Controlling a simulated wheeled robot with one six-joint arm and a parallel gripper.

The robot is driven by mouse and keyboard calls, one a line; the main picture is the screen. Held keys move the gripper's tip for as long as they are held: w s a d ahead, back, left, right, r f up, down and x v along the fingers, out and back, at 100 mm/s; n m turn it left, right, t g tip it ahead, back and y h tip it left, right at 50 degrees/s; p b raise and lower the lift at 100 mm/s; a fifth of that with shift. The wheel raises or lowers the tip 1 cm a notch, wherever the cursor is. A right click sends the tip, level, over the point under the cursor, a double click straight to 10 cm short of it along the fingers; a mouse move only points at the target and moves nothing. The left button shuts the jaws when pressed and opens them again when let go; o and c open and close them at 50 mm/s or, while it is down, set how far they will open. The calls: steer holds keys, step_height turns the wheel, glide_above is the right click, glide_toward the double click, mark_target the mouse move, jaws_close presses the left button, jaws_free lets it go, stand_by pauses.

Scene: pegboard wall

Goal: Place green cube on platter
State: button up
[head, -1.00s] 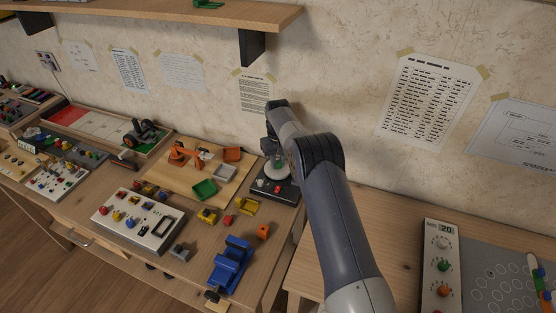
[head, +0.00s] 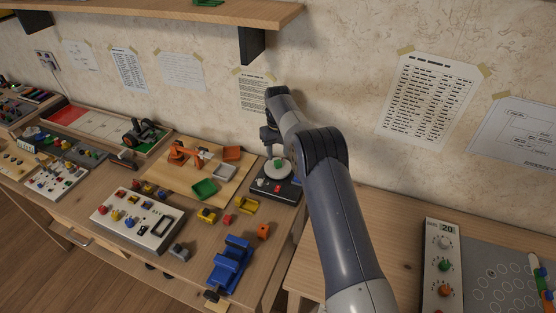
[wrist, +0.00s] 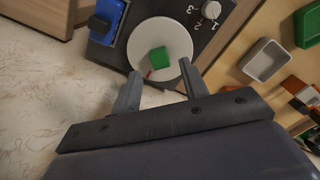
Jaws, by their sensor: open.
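The green cube (wrist: 159,57) rests on the round white platter (wrist: 143,38) of a dark device. In the head view the green cube (head: 278,164) also shows on the platter (head: 288,170), partly beside my arm. My gripper (wrist: 157,76) is open and empty in the wrist view. Its two fingers are spread at the near edge of the platter, and the cube lies beyond and between their tips, apart from them. In the head view my gripper (head: 270,140) is above and behind the platter, small and partly hidden by my arm.
The dark device has a blue switch (wrist: 106,21) and a dial (wrist: 211,10). In the head view a green tray (head: 205,189), an orange tray and a grey tray lie to its left. A blue vise-like object (head: 230,262) stands at the front. The wall is close behind.

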mark_target(278, 162)
step_height(278, 162, up, 8)
stand_by(2.4)
